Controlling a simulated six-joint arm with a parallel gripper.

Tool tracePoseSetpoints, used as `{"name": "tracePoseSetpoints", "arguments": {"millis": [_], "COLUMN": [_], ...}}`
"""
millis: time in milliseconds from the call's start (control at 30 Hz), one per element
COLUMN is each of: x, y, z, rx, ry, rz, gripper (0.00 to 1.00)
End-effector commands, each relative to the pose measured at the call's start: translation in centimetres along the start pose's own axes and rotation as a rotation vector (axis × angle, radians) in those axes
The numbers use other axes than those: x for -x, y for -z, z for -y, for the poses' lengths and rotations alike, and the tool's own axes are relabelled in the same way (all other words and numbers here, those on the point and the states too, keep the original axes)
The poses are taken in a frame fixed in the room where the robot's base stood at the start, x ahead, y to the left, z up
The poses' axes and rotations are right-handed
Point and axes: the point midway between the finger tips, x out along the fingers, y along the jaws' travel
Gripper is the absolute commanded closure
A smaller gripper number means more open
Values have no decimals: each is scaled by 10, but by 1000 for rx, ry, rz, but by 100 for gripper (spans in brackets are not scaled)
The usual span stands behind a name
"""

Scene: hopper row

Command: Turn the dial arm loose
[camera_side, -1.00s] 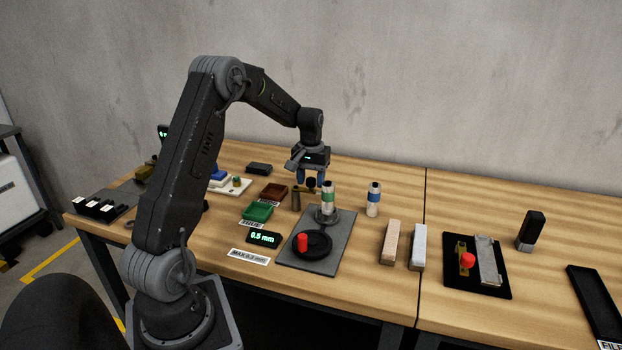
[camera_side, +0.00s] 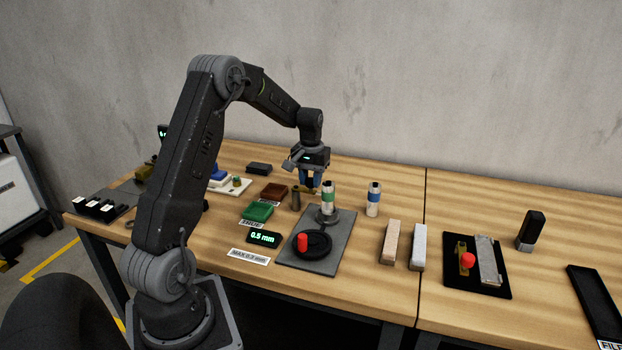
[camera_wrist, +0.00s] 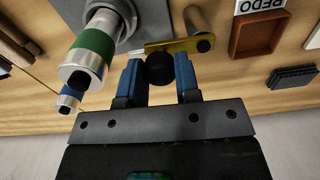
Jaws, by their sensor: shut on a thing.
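A brass dial arm (camera_wrist: 182,46) with a black knob (camera_wrist: 158,70) shows in the wrist view. My gripper (camera_wrist: 160,72) is shut on the knob, with one blue finger on each side of it. In the side view my gripper (camera_side: 310,187) is low behind the green-banded cylinder, and its fingers hide most of the dial arm. A grey-brown post (camera_side: 296,200) stands beside the arm's end; it also shows in the wrist view (camera_wrist: 198,20). The green-banded cylinder (camera_side: 328,198) stands upright on a grey plate (camera_side: 338,244).
A blue-banded cylinder (camera_side: 374,200) stands to the right. A black dial with a red knob (camera_side: 302,243) is on the plate's front. A display (camera_side: 263,238) reads 0.5 mm. Green (camera_side: 257,211) and brown (camera_side: 273,191) trays lie left. Two blocks (camera_side: 391,242) lie right.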

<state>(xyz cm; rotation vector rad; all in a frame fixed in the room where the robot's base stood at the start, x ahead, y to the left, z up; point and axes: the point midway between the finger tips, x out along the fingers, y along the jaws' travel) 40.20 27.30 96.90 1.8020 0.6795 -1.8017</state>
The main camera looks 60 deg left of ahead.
Motion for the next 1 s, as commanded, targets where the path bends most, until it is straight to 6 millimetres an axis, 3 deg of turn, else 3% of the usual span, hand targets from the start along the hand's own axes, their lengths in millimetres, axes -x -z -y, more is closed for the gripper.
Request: {"name": "tracePoseSetpoints", "arguments": {"millis": [1000], "x": [1], "y": [-36], "z": [18], "rx": [-897], "ry": [0], "rz": [-1], "gripper": [100]}}
